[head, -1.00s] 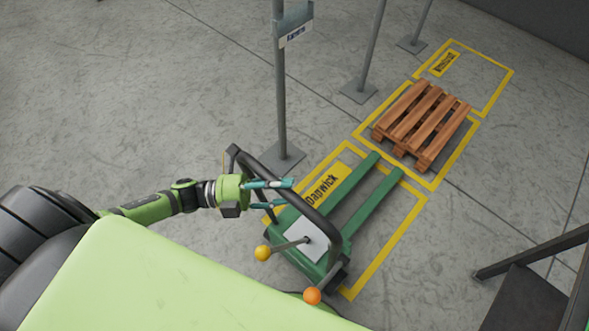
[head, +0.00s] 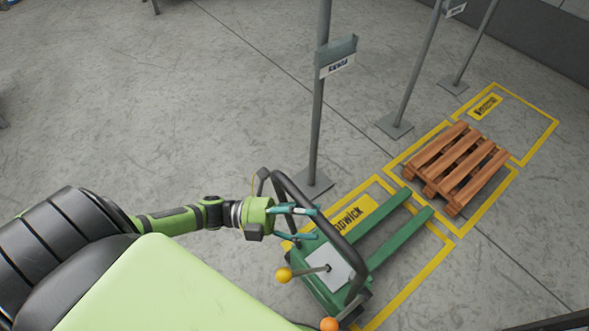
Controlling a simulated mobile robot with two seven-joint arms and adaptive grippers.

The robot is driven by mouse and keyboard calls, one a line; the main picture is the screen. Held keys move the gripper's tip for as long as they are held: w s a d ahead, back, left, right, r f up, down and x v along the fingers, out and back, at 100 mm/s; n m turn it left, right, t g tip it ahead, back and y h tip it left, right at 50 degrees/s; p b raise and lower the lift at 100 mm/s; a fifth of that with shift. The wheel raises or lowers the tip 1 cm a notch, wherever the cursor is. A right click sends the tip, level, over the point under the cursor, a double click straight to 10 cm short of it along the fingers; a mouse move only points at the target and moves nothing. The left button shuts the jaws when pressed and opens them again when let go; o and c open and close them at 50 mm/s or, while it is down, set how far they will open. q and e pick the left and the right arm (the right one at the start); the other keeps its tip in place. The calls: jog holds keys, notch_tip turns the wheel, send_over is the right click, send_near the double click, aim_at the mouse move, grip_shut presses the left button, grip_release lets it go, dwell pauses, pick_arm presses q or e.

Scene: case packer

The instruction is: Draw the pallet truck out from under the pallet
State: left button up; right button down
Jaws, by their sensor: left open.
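The green pallet truck (head: 333,300) stands in the near yellow-outlined bay in the head view. Its two forks (head: 405,236) point up and right toward the wooden pallet (head: 457,165). The fork tips are apart from the pallet, with bare floor between them. The pallet lies on the floor in the middle bay. The truck has a dark looped handle (head: 310,205) and a lever with a yellow knob (head: 284,274). My left gripper (head: 303,222) is open, its teal fingers beside the left bar of the handle; I cannot tell whether they touch it. My right gripper is not in view.
Grey sign posts on flat bases stand left of the bays, the nearest post (head: 317,120) close to the handle. The far yellow bay (head: 510,112) is empty. An orange knob (head: 329,324) shows at the bottom edge. Open floor lies to the left.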

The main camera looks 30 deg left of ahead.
pick_arm(q)
jog(key=v, duration=1.2)
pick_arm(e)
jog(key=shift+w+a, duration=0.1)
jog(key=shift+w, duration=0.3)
